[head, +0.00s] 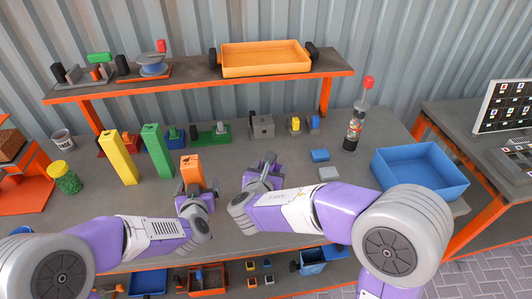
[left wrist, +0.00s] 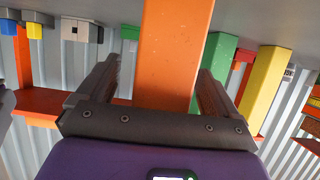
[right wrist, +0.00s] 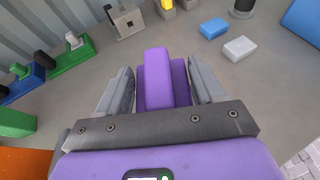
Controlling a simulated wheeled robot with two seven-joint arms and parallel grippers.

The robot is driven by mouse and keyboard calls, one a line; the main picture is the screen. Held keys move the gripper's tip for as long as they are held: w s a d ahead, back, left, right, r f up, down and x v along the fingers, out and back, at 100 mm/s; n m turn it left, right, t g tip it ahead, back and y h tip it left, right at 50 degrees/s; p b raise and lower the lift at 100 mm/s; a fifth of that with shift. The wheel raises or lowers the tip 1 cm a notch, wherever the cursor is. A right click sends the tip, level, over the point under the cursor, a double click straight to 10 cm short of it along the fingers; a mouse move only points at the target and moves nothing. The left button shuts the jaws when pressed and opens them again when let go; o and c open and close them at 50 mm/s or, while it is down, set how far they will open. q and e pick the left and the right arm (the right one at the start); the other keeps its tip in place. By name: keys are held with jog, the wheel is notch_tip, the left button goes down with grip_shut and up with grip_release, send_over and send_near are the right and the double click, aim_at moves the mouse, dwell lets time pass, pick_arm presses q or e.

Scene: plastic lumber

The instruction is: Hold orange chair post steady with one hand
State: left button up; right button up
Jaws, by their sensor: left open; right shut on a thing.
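The orange chair post (head: 191,170) stands upright on the grey workbench. My left gripper (head: 196,199) is open at the post's lower part. In the left wrist view the orange post (left wrist: 174,55) runs between the two fingers of my left gripper (left wrist: 157,85), with a gap visible on both sides. My right gripper (head: 262,170) is just right of the post, low over the bench. In the right wrist view my right gripper (right wrist: 165,90) is shut on a purple block (right wrist: 157,75). That block is mostly hidden in the head view.
A green post (head: 157,150) and a yellow post (head: 119,158) stand left of the orange one. A blue block (head: 320,155) and a grey block (head: 328,174) lie to the right, before a blue bin (head: 420,172).

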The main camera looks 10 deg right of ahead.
jog(key=w+a+r, duration=0.1)
jog(key=a+r, duration=0.1)
jog(key=r, duration=0.1)
jog(key=w+a+r, duration=0.1)
jog(key=a+r, duration=0.2)
jog(key=w+a+r, duration=0.1)
jog(key=a+r, duration=0.1)
jog(key=a, duration=0.1)
jog(key=shift+a+r, duration=0.1)
jog(key=shift+r, duration=0.3)
notch_tip(320, 180, up, 8)
send_over(195, 161)
jog(key=shift+w+d+f, duration=0.1)
jog(key=shift+f, duration=1.25)
jog(key=shift+w+d+f, duration=0.1)
jog(key=shift+f, duration=1.2)
jog(key=shift+s+f, duration=0.1)
jog(key=shift+f, duration=1.2)
jog(key=shift+a, duration=0.15)
jog(key=shift+a, duration=2.15)
jog(key=shift+s+d+r, duration=0.1)
jog(key=shift+d, duration=0.95)
jog(key=shift+s+d+r, duration=0.1)
jog(key=shift+d, duration=0.9)
